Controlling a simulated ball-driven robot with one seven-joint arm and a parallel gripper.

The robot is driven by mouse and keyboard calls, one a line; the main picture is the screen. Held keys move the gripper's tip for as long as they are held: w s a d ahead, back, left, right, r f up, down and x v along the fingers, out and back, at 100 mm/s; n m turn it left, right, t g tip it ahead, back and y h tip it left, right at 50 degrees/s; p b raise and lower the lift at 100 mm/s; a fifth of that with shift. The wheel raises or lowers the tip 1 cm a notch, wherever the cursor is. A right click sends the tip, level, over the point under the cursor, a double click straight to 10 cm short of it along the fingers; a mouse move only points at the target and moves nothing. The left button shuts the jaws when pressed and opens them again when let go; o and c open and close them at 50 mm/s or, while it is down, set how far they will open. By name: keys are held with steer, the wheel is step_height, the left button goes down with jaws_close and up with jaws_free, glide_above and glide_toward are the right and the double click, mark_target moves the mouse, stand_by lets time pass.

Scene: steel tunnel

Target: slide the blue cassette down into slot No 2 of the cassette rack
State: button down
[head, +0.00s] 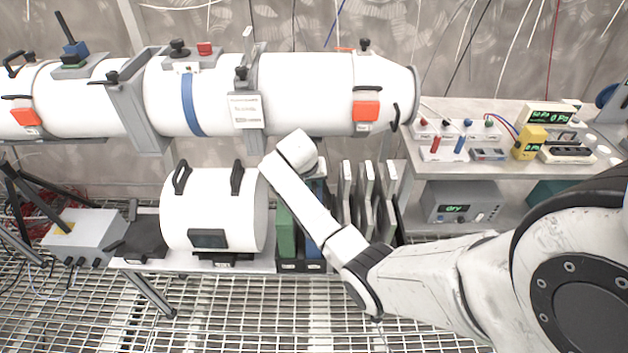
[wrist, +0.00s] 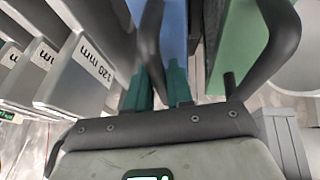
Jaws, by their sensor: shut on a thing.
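The blue cassette (head: 312,247) stands upright, partly hidden behind my arm in the head view. Its blue face also shows at the top of the wrist view (wrist: 173,28). My gripper (wrist: 158,80) has its teal fingers close together and is shut on the blue cassette's upper end; the exact grip is unclear. The green cassette (head: 286,232) stands just left of the blue one; in the wrist view it is at the right (wrist: 238,45). The black cassette rack (head: 289,266) is beneath both. The blue cassette's lower end is near the rack; its depth in a slot is unclear.
A white drum (head: 212,205) with dark handles stands close left of the green cassette. Grey plates (head: 366,190) stand close right; one is marked 120 mm in the wrist view (wrist: 80,72). A large white horizontal tube (head: 325,95) runs behind and above.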

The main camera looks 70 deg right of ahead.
steer(key=c, duration=1)
jaws_free()
steer(key=v, duration=1.2)
steer(key=s+a+f+n+t+y, duration=0.1)
steer(key=s+a+f+n, duration=0.2)
steer(key=a, duration=0.5)
steer(key=s+a+f+n+y, duration=0.1)
steer(key=a+f+n, duration=0.1)
steer(key=a+f, duration=0.55)
steer(key=s+a+f+n+y, duration=0.1)
steer(key=s+a+n+y, duration=0.1)
steer(key=s+a+n, duration=0.5)
steer(key=s+a, duration=0.6)
steer(key=a, duration=0.1)
steer(key=shift+s+a+n+y, duration=0.3)
steer(key=shift+a+y, duration=0.1)
